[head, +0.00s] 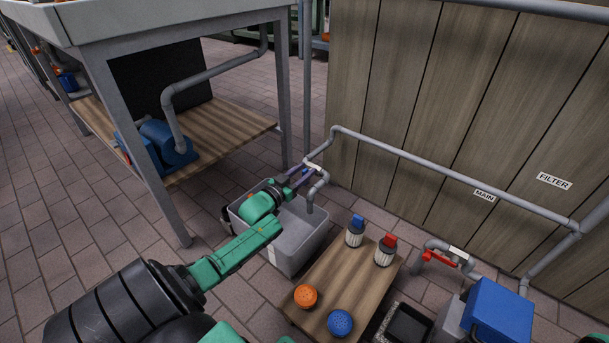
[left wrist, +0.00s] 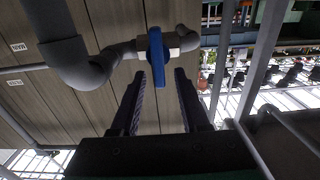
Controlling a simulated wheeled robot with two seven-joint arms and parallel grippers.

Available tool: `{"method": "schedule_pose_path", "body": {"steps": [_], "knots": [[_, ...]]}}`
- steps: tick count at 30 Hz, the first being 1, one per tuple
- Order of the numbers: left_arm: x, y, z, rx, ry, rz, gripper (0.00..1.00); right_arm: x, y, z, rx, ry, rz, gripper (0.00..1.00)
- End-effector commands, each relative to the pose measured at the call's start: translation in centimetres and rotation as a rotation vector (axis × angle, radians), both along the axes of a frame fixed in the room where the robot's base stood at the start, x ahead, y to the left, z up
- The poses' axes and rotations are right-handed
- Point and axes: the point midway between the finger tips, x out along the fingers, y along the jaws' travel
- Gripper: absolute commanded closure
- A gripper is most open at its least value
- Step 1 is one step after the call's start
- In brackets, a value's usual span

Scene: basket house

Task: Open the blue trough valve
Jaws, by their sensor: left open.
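The blue valve handle (left wrist: 157,55) shows in the left wrist view on a short grey pipe, standing crosswise to that pipe. My left gripper (left wrist: 161,79) is open, with one dark finger on each side of the handle's lower end. I cannot tell whether the fingers touch it. In the head view my left gripper (head: 300,178) is over the far edge of the grey trough (head: 302,252), by the pipe with the spout. There the handle is largely hidden by the gripper. My right gripper is not in view.
A wooden board (head: 340,284) with blue-capped and red-capped bottles and orange and blue round items lies right of the trough. A red-handled valve (head: 440,259) and blue pump (head: 500,311) are farther right. A plank wall (head: 450,110) stands behind; a metal-legged table (head: 135,150) is left.

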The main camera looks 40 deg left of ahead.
Motion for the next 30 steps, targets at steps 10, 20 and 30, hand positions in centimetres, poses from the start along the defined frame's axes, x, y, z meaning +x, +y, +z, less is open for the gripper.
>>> {"method": "schedule_pose_path", "body": {"steps": [10,20,30], "knots": [[0.33,0.05,0.07,0.001,0.001,0.001,0.78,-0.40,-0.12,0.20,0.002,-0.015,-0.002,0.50],[0.31,0.06,0.08,-0.004,0.001,0.001,1.00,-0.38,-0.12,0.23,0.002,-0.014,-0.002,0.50],[0.29,0.39,0.15,-0.113,0.000,0.000,1.00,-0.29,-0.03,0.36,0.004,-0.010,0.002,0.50]]}}
